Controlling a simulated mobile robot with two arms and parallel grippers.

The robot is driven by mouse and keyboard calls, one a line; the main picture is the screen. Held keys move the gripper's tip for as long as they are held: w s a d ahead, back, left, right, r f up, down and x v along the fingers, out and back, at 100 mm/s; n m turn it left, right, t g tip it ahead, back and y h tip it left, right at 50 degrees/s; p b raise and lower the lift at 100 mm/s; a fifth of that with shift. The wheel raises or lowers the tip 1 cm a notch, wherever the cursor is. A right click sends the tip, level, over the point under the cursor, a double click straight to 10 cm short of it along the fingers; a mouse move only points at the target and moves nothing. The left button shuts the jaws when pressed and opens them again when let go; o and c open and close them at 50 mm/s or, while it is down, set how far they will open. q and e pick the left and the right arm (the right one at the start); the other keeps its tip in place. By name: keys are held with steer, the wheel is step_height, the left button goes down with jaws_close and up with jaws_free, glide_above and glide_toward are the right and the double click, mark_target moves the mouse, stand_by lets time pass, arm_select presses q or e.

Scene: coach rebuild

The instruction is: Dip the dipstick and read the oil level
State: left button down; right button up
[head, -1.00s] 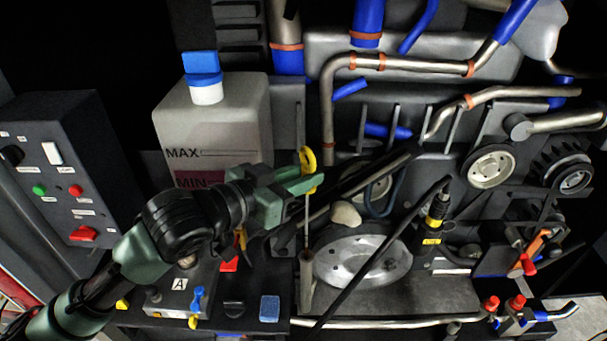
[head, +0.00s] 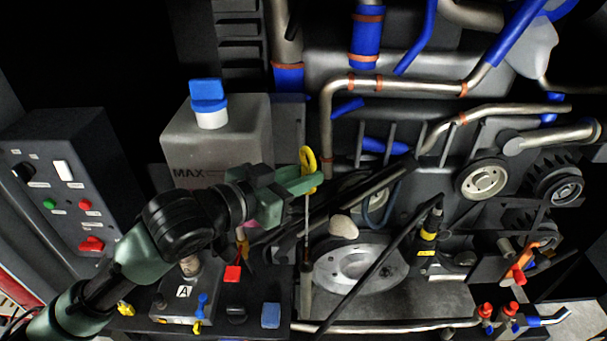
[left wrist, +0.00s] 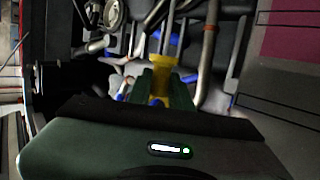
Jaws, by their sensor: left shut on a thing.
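The dipstick has a yellow ring handle (head: 308,158) and a thin rod that hangs upright below it. My left gripper (head: 312,180) is shut on the dipstick just under the ring. The rod runs down to a grey-brown upright tube (head: 306,290) left of the large metal disc. The rod's lower end is not visible, and I cannot tell how deep it sits in the tube. In the left wrist view the yellow handle (left wrist: 160,70) shows between my green fingers (left wrist: 157,88). My right gripper is not in view.
A grey tank (head: 235,132) with a blue-and-white cap and MAX mark stands behind my left arm. A control box (head: 70,180) is at the left. A blue block (head: 270,315) lies in front. A black rod (head: 370,275) slants across the metal disc (head: 345,275). Pipes fill the back.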

arm_select(q)
steer(key=s+p, duration=0.1)
steer(key=s, duration=0.7)
stand_by(0.5)
